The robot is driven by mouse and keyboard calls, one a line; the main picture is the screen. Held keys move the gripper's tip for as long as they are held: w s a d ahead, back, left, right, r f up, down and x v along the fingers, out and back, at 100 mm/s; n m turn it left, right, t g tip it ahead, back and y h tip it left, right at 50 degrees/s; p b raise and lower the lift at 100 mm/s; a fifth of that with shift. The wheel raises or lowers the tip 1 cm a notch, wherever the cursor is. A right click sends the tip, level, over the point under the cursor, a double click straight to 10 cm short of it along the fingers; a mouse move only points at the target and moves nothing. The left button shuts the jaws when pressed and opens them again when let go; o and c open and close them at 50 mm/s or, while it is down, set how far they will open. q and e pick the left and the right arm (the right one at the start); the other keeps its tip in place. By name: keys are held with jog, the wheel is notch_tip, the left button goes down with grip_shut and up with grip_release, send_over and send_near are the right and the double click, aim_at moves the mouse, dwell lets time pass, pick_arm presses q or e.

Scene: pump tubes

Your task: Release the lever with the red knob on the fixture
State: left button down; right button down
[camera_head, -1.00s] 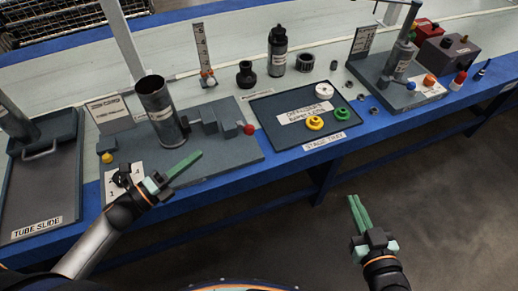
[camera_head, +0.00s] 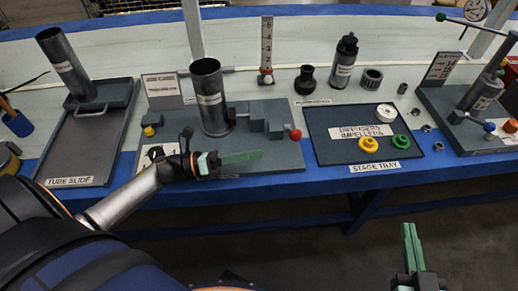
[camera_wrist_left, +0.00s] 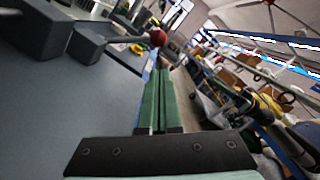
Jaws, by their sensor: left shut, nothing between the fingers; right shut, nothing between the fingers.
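The red knob (camera_head: 295,135) sits at the right end of the lever on the grey fixture (camera_head: 240,164). The lever comes out of grey blocks (camera_head: 266,118) beside an upright metal tube (camera_head: 211,115). My left gripper (camera_head: 260,154) is shut and empty, in front of the blocks and to the left of the knob. In the left wrist view the red knob (camera_wrist_left: 158,38) shows just beyond the green fingertips (camera_wrist_left: 157,72), with a visible gap in the head view. My right gripper (camera_head: 405,226) is shut and empty, off the table's front edge at the lower right.
The stage tray (camera_head: 318,143) with yellow, green and white parts lies to the right of the fixture. The tube slide (camera_head: 65,148) with a leaning tube (camera_head: 65,60) is to the left.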

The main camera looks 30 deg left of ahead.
pick_arm(q)
jog(key=x, duration=0.8)
jog(key=shift+d, duration=0.1)
pick_arm(e)
jog(key=shift+r, duration=0.15)
pick_arm(q)
jog(key=shift+r, duration=0.1)
